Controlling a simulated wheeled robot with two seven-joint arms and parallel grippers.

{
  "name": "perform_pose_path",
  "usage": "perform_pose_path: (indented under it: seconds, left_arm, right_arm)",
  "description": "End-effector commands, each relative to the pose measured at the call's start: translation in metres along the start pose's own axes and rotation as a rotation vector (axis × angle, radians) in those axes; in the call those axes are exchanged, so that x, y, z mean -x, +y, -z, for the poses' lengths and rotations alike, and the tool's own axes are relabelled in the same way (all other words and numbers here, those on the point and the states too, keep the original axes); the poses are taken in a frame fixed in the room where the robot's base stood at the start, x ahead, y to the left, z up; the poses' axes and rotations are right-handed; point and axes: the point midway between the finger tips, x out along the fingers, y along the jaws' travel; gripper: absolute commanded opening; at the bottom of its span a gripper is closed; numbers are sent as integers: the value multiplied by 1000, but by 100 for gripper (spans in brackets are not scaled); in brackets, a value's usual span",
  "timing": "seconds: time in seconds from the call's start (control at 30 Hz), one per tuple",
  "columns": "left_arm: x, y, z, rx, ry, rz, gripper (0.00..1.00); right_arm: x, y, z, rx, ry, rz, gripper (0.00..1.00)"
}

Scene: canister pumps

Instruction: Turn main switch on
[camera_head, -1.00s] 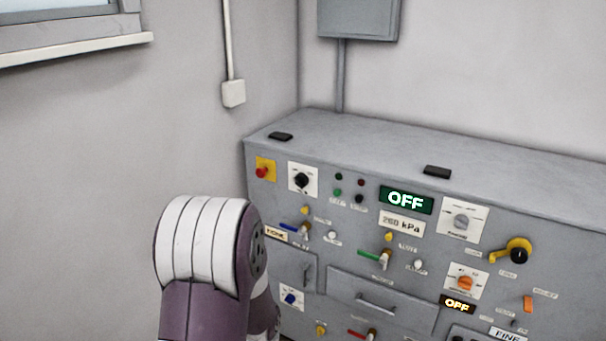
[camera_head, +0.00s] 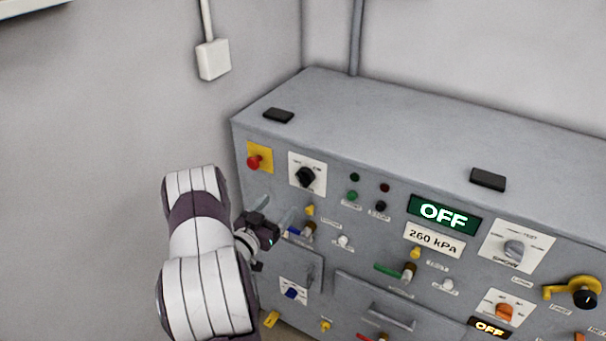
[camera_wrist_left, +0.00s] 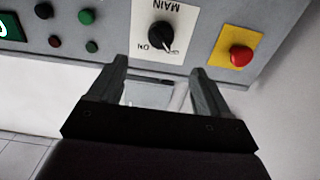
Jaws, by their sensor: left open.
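The main switch (camera_head: 306,177) is a black rotary knob on a white plate at the upper left of the grey panel. In the left wrist view the knob (camera_wrist_left: 161,36) appears upside down, with "MAIN" and "ON" legible; which mark it points to is hard to tell. The green display (camera_head: 444,215) reads "OFF". My left gripper (camera_head: 275,216) is just below and left of the switch in the head view, apart from it. In the wrist view its two fingers (camera_wrist_left: 158,70) are spread and empty, with the knob beyond the gap. My right gripper is out of view.
A red emergency button (camera_head: 254,161) on a yellow plate sits left of the switch. Small red and green lamps and buttons (camera_head: 353,195) are to its right. Coloured valve levers (camera_head: 303,231) stick out below. A black block (camera_head: 278,115) lies on the cabinet top (camera_head: 400,115).

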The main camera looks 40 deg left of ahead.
Motion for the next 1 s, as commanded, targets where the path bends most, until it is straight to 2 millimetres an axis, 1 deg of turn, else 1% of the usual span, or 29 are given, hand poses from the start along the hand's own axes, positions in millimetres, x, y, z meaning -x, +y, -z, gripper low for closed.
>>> perform_pose_path:
  seconds: [0.07, 0.17, 0.3, 0.4, 0.5, 0.6, 0.7, 0.93, 0.97, 1.0]
  left_arm:
    - [-12, 1, 4, 1, 5, -3, 78]
    - [-35, 1, 5, 0, 3, -5, 78]
    - [-73, 2, 5, 1, 2, -4, 78]
    - [-95, 1, 4, 2, 2, -1, 78]
    - [-110, 1, 3, 1, 0, -1, 78]
    - [-119, 0, 2, 1, 1, 1, 78]
    - [-123, 0, 1, 2, 0, 1, 78]
    - [-123, 0, 1, 2, 0, 1, 78]
    - [-123, 0, 1, 2, 0, 1, 72]
    - [-123, 0, 1, 2, 0, 2, 59]
  right_arm:
    - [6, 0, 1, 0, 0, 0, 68]
    - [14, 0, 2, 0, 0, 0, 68]
    - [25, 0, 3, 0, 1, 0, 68]
    - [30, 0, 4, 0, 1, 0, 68]
    - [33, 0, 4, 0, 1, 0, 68]
    - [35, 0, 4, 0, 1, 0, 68]
    - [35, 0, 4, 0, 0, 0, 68]
    - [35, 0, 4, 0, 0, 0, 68]
    - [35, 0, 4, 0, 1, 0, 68]
    - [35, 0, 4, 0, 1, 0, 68]
